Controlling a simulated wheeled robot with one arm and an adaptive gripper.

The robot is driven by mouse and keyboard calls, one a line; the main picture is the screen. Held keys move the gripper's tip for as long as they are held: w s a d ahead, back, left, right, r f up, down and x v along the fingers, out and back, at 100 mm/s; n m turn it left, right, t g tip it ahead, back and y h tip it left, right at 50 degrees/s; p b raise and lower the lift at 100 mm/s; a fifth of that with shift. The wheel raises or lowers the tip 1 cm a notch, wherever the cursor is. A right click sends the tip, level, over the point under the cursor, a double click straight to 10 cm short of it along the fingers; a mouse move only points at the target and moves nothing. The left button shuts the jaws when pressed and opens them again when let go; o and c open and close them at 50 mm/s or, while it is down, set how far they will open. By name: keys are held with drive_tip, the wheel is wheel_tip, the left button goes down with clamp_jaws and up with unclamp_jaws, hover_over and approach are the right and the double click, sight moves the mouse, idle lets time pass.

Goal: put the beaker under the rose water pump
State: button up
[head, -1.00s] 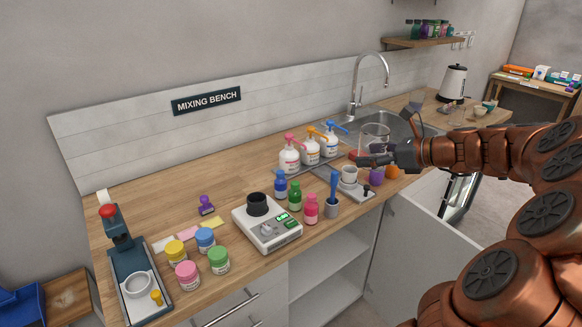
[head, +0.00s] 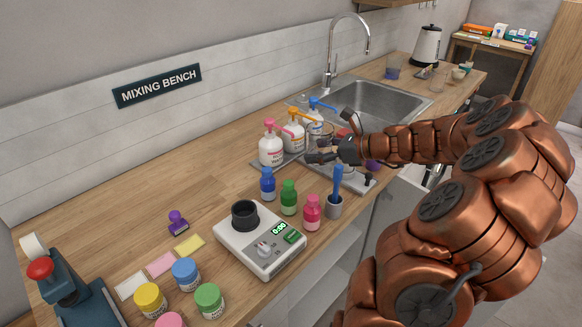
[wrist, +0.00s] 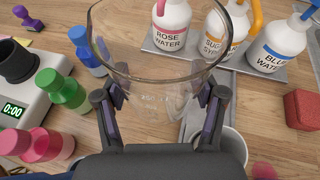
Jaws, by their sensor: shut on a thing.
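The clear glass beaker (wrist: 150,62) is held between the two fingers of my gripper (wrist: 162,100), upright or nearly so. In the head view my gripper (head: 322,154) is in front of the pump bottles, and the beaker (head: 322,131) shows only partly there. The rose water pump (head: 270,149) is a white bottle with a pink top, leftmost of three. In the wrist view the rose water bottle (wrist: 172,38) shows beyond and partly through the beaker's glass. Whether the beaker touches anything below is not clear.
The sugar syrup pump (wrist: 222,38) and blue water pump (wrist: 280,46) stand right of it on a grey tray (wrist: 240,66). A white cup (wrist: 235,145) is below right. Coloured bottles (head: 289,197) and a scale (head: 262,238) stand left and in front. The wood left of the pumps is clear.

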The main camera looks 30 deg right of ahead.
wheel_tip(320, 180, down, 7)
drive_tip(key=shift+a+f+p, duration=0.1)
drive_tip(key=shift+p, duration=0.2)
drive_tip(key=w, duration=0.1)
drive_tip(key=w+a, duration=0.1)
drive_tip(key=w, duration=0.1)
drive_tip(key=shift+a+p, duration=0.25)
drive_tip(key=shift+p, duration=0.1)
drive_tip(key=shift+w+a+p, duration=0.15)
drive_tip(key=shift+w+a, duration=0.2)
drive_tip(key=shift+w, duration=0.3)
drive_tip(key=shift+w+a+p, duration=0.1)
drive_tip(key=shift+w+a, duration=0.2)
drive_tip(key=shift+w, duration=0.4)
drive_tip(key=shift+w+a+p, duration=0.15)
drive_tip(key=shift+w+a, duration=0.2)
drive_tip(key=shift+w, duration=0.3)
drive_tip(key=shift+f, duration=0.65)
drive_tip(key=shift+f, duration=0.1)
drive_tip(key=o, duration=1.2)
drive_tip(key=shift+b+v, duration=0.5)
drive_tip(key=shift+v, duration=3.3)
